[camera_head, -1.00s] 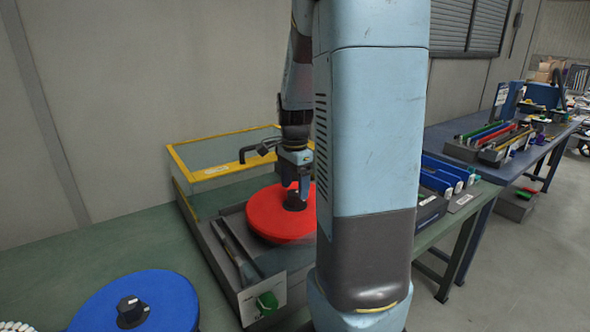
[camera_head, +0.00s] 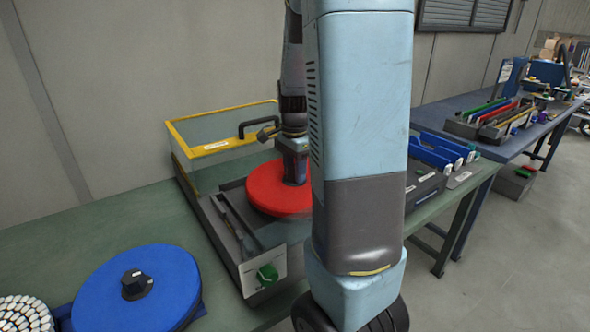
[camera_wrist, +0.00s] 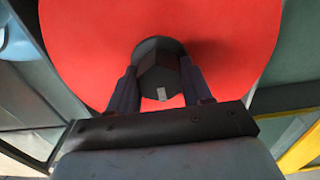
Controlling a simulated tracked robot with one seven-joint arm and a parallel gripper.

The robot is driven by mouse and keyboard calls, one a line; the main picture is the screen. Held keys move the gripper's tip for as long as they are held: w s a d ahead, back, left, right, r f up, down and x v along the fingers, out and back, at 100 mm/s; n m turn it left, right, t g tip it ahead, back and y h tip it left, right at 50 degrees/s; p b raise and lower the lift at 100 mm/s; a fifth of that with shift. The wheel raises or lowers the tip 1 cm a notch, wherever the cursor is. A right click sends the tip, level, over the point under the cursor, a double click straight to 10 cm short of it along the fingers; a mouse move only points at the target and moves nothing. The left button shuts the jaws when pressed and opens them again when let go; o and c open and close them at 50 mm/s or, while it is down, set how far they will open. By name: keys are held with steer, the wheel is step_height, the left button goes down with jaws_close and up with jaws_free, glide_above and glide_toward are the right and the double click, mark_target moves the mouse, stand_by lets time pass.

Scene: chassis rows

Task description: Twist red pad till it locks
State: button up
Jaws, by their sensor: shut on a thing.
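The round red pad (camera_head: 266,190) lies flat inside the grey machine tray on the green bench, partly hidden by my arm in the head view. It fills much of the wrist view (camera_wrist: 90,40). A dark hub knob (camera_wrist: 158,72) with a small light mark stands at its middle. My gripper (camera_wrist: 158,82) is shut on the knob, one finger on each side. In the head view my gripper (camera_head: 296,178) points down onto the pad's middle. Whether the pad is locked cannot be seen.
A blue pad (camera_head: 165,290) with a black knob lies on the bench at the lower left. A clear cover with a yellow frame (camera_head: 215,146) stands behind the red pad. A green knob (camera_head: 267,275) is on the tray's front. Blue-handled items (camera_head: 440,152) lie to the right.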

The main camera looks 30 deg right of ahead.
jaws_close()
steer(key=shift+o, duration=0.4)
jaws_free()
jaws_close()
steer(key=m, duration=0.5)
steer(key=shift+m, duration=0.4)
steer(key=m, duration=0.5)
steer(key=shift+m, duration=0.4)
steer(key=o, duration=0.6)
jaws_free()
